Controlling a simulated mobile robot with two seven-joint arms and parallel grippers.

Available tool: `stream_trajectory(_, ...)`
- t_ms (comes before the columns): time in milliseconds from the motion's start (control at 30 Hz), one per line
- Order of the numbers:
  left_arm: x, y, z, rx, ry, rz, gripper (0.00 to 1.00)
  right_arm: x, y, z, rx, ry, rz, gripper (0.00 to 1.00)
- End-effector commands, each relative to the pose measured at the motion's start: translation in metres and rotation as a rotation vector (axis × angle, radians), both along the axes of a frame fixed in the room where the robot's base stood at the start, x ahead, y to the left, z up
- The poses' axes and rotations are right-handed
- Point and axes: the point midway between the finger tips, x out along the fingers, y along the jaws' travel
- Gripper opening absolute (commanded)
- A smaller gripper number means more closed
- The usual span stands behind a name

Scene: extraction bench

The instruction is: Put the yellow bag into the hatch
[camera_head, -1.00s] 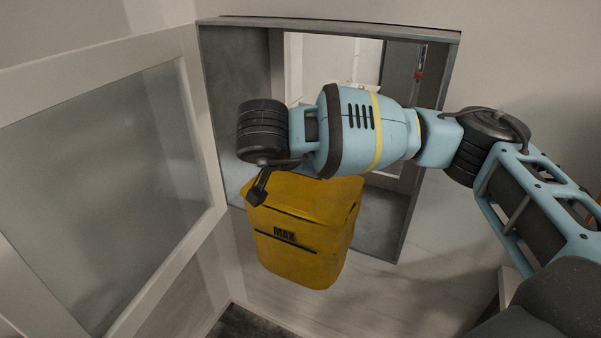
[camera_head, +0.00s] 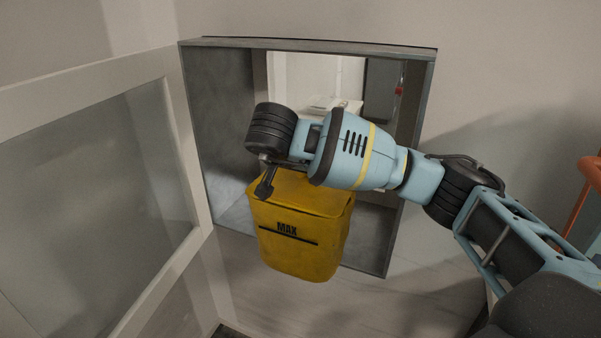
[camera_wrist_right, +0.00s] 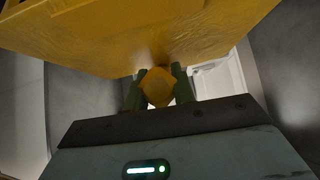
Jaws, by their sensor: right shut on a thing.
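The yellow bag (camera_head: 302,235), marked MAX, hangs upright from my right gripper (camera_head: 268,178) in front of the hatch (camera_head: 222,110). The hatch is a grey metal-framed opening in the wall, with a bright space behind it. In the right wrist view my right gripper (camera_wrist_right: 159,88) is shut on a small yellow knob at the bag, and the bag (camera_wrist_right: 140,30) fills the top of the picture. The bag covers the lower part of the opening in the head view; whether it crosses the frame's edge I cannot tell. My left gripper is not in view.
A framed glass door (camera_head: 120,190) stands open at the left of the hatch, close to the bag's left side. The hatch's right edge (camera_head: 410,160) is near my right forearm. An orange rail (camera_head: 590,172) shows at the far right.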

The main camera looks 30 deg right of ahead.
Motion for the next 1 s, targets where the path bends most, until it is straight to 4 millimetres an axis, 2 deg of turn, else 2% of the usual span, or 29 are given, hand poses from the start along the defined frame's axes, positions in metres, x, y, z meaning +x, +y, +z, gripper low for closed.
stream_trajectory(1000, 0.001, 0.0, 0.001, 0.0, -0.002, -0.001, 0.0, 0.047, -0.057, 0.004, 0.0, -0.006, -0.002, 0.0)
